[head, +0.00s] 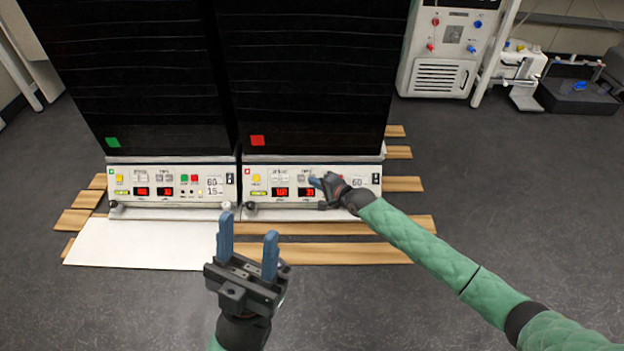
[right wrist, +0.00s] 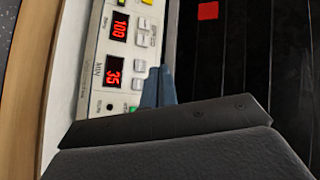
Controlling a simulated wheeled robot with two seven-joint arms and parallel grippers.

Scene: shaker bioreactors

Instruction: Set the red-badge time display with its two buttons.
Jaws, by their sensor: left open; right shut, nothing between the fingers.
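The red-badge unit is the right one of two. Its red badge (head: 257,140) is on the dark front, above a white panel (head: 268,181). Its time display (right wrist: 115,71), marked MIN, reads 35 in red in the right wrist view; it is small in the head view (head: 306,192). Two pale buttons (right wrist: 138,75) sit beside it. My right gripper (head: 317,183) is shut and empty, its blue fingertips (right wrist: 158,87) close to these buttons. I cannot tell whether they touch. My left gripper (head: 248,238) is open and empty, in front of the units.
A second display (right wrist: 119,26) on the same panel reads 100. The left unit has a green badge (head: 112,142) and a similar panel. A white board (head: 140,243) and wooden slats (head: 340,252) lie in front.

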